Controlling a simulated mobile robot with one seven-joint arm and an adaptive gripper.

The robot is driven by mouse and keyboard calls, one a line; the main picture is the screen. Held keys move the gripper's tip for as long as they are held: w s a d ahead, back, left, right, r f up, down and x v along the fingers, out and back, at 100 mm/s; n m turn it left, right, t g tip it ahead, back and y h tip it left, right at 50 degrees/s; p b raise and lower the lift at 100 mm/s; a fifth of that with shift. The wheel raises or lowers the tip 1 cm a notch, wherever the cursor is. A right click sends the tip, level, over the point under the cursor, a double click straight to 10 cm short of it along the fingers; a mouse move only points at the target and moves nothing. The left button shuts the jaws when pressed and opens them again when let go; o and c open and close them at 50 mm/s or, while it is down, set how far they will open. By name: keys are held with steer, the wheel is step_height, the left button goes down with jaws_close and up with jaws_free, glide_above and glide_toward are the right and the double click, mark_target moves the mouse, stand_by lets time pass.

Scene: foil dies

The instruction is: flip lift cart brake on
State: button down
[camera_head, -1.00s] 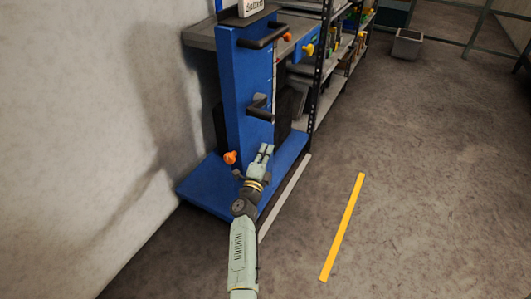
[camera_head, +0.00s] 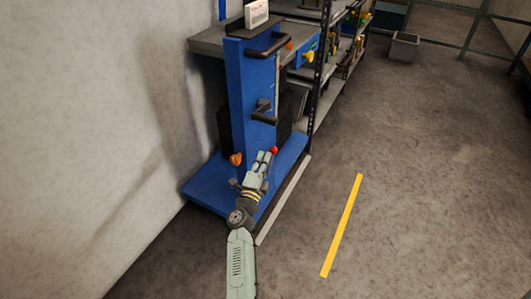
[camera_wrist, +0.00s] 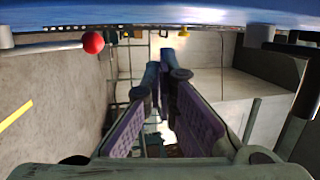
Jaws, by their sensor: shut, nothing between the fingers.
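The blue lift cart (camera_head: 247,98) stands against the wall, with a tall upright, black handles and a low blue base (camera_head: 209,190). An orange knob (camera_head: 236,158) sits low at the left of the upright. A red ball knob (camera_head: 273,150) sits low on the right side, just beyond my fingertips; it also shows at upper left in the wrist view (camera_wrist: 93,42). Which knob belongs to the brake is not clear. My gripper (camera_head: 265,156) is over the base, near the red knob. Its fingers are close together and empty; contact with the knob cannot be told.
A grey shelf rack (camera_head: 318,85) with several items stands right behind the cart. A grey bin (camera_head: 404,46) is at the back. A yellow floor strip (camera_head: 343,225) lies at right on open floor. The pale wall (camera_head: 80,130) is close at left.

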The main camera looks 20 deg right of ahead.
steer(key=shift+s+a+r+p, duration=0.25)
steer(key=shift+s+a+r, duration=0.2)
steer(key=shift+s, duration=0.2)
steer(key=shift+s+a+r+p, duration=0.25)
steer(key=shift+s+a+r, duration=0.15)
steer(key=shift+s+a, duration=0.25)
steer(key=shift+s+a+r+p, duration=0.25)
steer(key=shift+s+a+r, duration=0.2)
steer(key=shift+s, duration=0.2)
